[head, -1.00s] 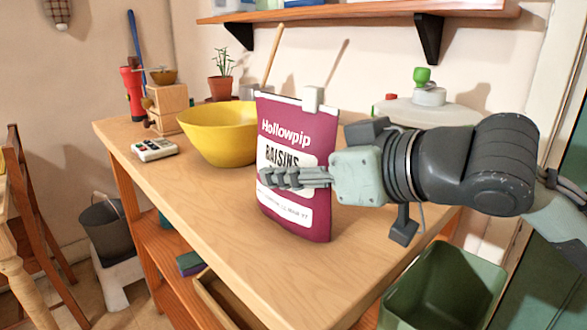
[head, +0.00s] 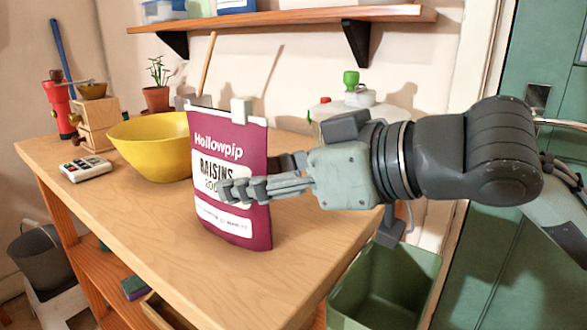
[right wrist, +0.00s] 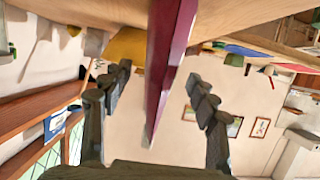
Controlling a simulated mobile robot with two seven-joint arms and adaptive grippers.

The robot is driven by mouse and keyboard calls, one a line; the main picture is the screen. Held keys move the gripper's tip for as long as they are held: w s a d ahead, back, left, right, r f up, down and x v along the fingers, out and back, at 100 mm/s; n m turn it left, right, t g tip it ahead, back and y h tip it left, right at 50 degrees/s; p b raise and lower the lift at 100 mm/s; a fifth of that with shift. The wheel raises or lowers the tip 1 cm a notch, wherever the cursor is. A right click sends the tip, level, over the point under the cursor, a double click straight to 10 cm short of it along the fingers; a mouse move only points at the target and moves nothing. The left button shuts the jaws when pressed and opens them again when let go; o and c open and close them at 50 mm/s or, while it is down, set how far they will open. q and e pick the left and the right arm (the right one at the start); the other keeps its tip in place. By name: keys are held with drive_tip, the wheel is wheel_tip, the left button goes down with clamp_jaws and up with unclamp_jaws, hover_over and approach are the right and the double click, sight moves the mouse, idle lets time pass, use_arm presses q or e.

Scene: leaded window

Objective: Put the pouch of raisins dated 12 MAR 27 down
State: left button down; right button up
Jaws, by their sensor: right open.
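The maroon pouch of raisins (head: 237,219), labelled "Hollowpip Raisins", stands upright on the wooden worktop (head: 140,212) near its front edge. A white clip sits on its top edge. A date line shows low on its label, too small to read surely. My right gripper (head: 235,189) reaches in from the right, with one finger in front of the pouch. In the right wrist view the pouch (right wrist: 168,62) stands edge-on between the two spread fingers (right wrist: 160,92), with a gap on each side. My left gripper is in neither view.
A yellow bowl (head: 150,150) stands behind and left of the pouch. A calculator-like device (head: 86,168), a wooden grinder (head: 95,122) and a potted plant (head: 157,97) are farther left and back. A green bin (head: 385,285) stands below the worktop's right end. The front left worktop is clear.

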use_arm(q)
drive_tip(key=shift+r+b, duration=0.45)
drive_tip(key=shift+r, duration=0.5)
use_arm(e)
drive_tip(key=v, duration=0.6)
drive_tip(key=shift+s, duration=0.15)
